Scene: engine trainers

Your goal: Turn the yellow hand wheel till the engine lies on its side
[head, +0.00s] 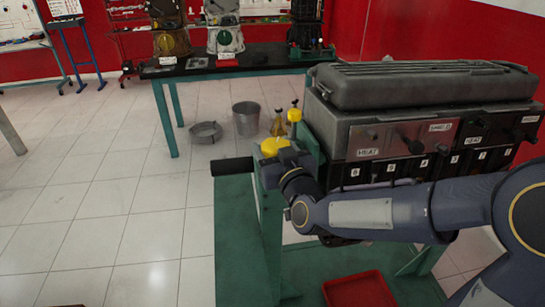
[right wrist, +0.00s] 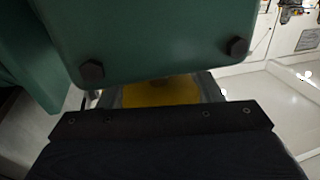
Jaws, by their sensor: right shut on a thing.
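The engine (head: 390,135) sits on a green stand (head: 235,220) at the right of the head view. Its long grey cover (head: 420,85) faces up and looks about level. The yellow hand wheel (head: 274,146) is at the stand's near left end, partly hidden by my gripper. My right gripper (head: 283,160) reaches it from the right, its arm crossing in front of the engine. In the right wrist view a yellow piece of the wheel (right wrist: 160,92) shows between the fingers, below a green plate with dark bolts. The right gripper is shut on the wheel.
A dark bench (head: 235,63) with several engine parts stands at the back. A metal bucket (head: 246,119) and a grey coil (head: 206,132) are on the tiled floor. A red tray (head: 358,290) lies low by the stand. The floor at left is clear.

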